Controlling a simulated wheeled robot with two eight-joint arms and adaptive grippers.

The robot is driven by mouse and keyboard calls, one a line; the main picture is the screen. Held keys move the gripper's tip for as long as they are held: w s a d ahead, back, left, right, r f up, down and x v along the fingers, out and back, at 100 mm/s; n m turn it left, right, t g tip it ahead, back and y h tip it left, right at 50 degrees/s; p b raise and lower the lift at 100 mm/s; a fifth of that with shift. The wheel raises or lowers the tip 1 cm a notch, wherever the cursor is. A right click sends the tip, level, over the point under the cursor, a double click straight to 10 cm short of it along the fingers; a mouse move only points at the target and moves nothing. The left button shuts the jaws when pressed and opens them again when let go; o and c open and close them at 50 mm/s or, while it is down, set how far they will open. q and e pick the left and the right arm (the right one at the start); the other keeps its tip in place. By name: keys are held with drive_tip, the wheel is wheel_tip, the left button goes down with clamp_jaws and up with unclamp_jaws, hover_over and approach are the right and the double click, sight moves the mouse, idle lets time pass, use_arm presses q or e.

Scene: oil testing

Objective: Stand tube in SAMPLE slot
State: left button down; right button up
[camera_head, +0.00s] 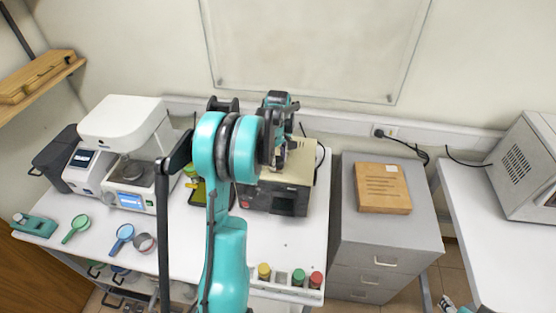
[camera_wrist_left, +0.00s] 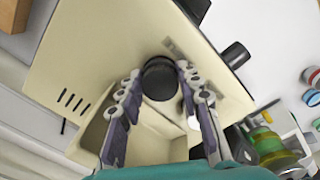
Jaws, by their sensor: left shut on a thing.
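My left gripper (camera_head: 276,163) is over the beige tester (camera_head: 290,173) in the head view. In the left wrist view, my left gripper (camera_wrist_left: 162,82) is shut on a dark, round-ended thing (camera_wrist_left: 160,80), which looks like the tube's black end. The tester's beige housing (camera_wrist_left: 100,60) lies beyond it, with a square recess beside the fingers. I cannot tell if the held thing touches the tester. No SAMPLE label is readable. A small teal and white part at the head view's lower right edge may be my right gripper (camera_head: 448,304); its jaws are unclear.
A rack (camera_head: 268,289) with yellow, green and red capped containers lines the table's front edge. A white instrument (camera_head: 125,125), magnifiers and a small dish stand left. A grey cabinet (camera_head: 385,235) with a wooden box (camera_head: 383,188) stands right.

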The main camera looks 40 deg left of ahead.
use_arm(q)
drive_tip(key=shift+f, duration=0.15)
drive_tip(key=c, duration=1)
unclamp_jaws()
drive_tip(key=shift+c, duration=0.2)
